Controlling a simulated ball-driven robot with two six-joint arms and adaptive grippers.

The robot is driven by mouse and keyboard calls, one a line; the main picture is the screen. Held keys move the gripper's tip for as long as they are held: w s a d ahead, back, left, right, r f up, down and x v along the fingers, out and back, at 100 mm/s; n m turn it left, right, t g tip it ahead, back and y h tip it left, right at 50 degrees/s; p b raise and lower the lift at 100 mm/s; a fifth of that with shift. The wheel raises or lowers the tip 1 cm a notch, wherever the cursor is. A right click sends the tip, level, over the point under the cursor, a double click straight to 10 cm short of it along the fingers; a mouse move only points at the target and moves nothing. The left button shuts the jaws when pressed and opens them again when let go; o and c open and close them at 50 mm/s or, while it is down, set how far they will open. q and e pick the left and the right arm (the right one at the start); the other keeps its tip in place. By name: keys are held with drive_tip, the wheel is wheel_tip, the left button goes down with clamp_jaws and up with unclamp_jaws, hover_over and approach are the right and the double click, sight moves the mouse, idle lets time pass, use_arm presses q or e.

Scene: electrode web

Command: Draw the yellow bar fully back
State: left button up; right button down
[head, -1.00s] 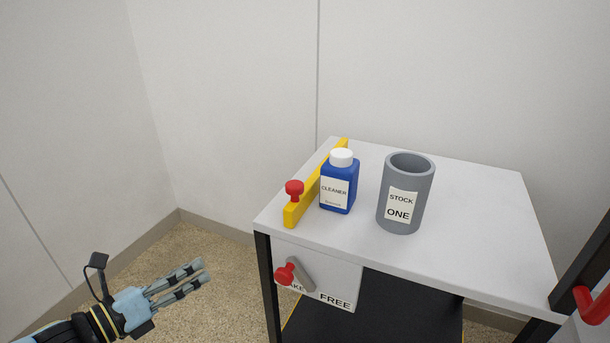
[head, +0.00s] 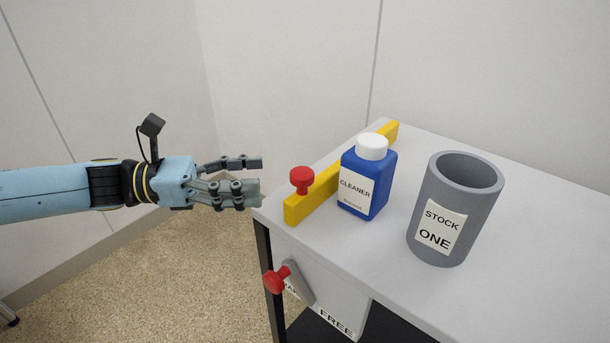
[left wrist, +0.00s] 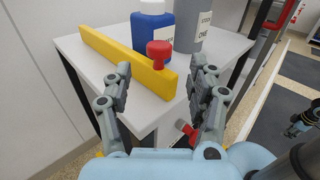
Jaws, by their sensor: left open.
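The yellow bar (head: 325,187) lies along the left edge of the white tabletop, with a red knob (head: 302,180) at its near end. In the left wrist view the bar (left wrist: 118,54) runs away to the left, and its red knob (left wrist: 159,53) shows between the fingers, farther off. My left gripper (head: 259,178) is open and empty, just left of the table edge and short of the knob. It also shows in the left wrist view (left wrist: 163,72). The bar's middle is partly hidden behind the blue bottle in the head view.
A blue cleaner bottle (head: 366,182) stands right beside the bar. A grey cylinder (head: 455,210) labelled STOCK ONE stands further right on the tabletop (head: 400,270). Below the front edge is a grey lever with a red knob (head: 277,280), by a FREE label.

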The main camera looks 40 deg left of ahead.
sight(302, 172)
use_arm(q)
drive_tip(key=b+x, duration=0.1)
drive_tip(key=x, duration=0.7)
drive_tip(key=shift+w+d, duration=0.15)
drive_tip(key=shift+w, duration=0.1)
drive_tip(key=shift+c, duration=0.2)
clamp_jaws()
